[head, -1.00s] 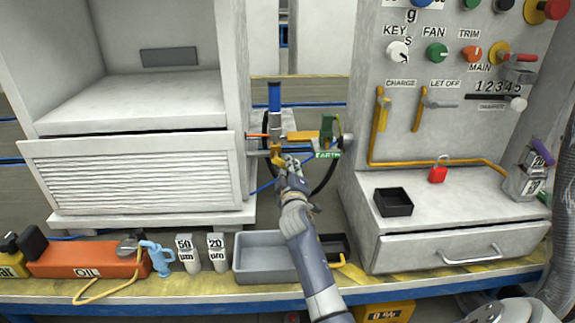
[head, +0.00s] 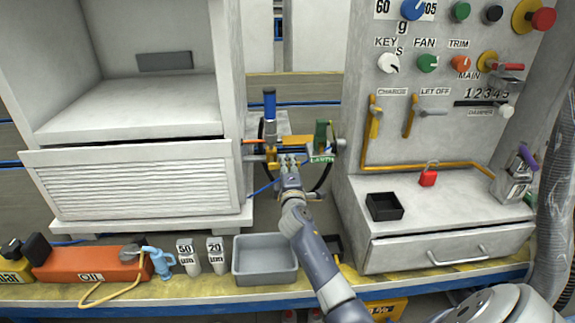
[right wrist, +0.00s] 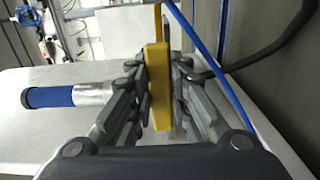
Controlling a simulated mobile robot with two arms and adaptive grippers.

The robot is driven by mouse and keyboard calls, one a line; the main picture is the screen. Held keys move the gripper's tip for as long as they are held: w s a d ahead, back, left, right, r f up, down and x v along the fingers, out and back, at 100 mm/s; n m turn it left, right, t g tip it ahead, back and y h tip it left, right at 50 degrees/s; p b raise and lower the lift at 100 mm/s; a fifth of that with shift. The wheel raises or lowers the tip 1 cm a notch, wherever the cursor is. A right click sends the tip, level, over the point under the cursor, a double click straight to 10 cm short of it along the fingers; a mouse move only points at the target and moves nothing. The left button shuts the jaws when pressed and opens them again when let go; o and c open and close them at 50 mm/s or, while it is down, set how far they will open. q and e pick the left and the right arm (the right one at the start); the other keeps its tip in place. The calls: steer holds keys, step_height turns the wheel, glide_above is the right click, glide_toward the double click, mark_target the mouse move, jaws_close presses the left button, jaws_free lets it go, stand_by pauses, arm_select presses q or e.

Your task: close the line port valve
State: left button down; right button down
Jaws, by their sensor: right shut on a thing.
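The line port assembly stands between the two cabinets. It has an upright blue handle (head: 270,104), yellow parts along its pipe (head: 298,141) and a green block (head: 321,134). My right gripper (head: 288,162) is at the front of this assembly, just below the pipe. In the right wrist view its fingers (right wrist: 160,90) are shut on a flat yellow valve lever (right wrist: 159,88), one finger on each side. The blue handle with its silver collar also shows there (right wrist: 52,97), left of the fingers. The gripper hides part of the valve in the head view. My left gripper is not in view.
An orange oil tank (head: 90,264) is at the left. The control cabinet (head: 435,150) stands close at the right. A blue hose (right wrist: 205,50) and a black cable (right wrist: 265,50) pass near the fingers.

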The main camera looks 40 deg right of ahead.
steer(key=shift+r, duration=0.1)
stand_by(0.3)
steer(key=c, duration=1.5)
jaws_free()
steer(key=shift+s+a, duration=0.15)
steer(key=v, duration=1.1)
steer(key=shift+s+a, duration=0.1)
steer(key=shift+s, duration=0.2)
